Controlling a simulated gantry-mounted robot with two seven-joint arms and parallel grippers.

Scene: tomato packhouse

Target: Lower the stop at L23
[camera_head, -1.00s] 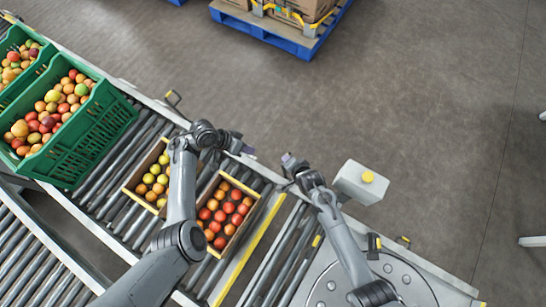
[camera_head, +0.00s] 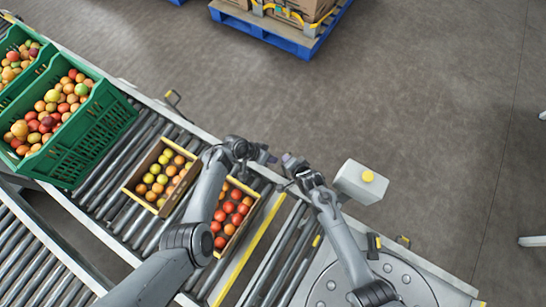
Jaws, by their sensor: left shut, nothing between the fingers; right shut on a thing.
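A yellow stop bar (camera_head: 250,246) lies across the roller conveyor, just right of a box of red tomatoes (camera_head: 229,217). I cannot tell its height from this angle. My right gripper (camera_head: 287,159) is at the conveyor's far rail, near the bar's far end. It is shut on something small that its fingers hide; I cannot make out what. My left gripper (camera_head: 268,156) is shut and empty, just left of the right gripper, over the far rail. My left arm covers part of the red tomato box.
A box of yellow and orange tomatoes (camera_head: 136,185) stands left of the red one. Green crates (camera_head: 92,148) fill the upper left. A grey box with a yellow button (camera_head: 362,181) stands beyond the rail, and a round plate (camera_head: 326,285) lies at lower right.

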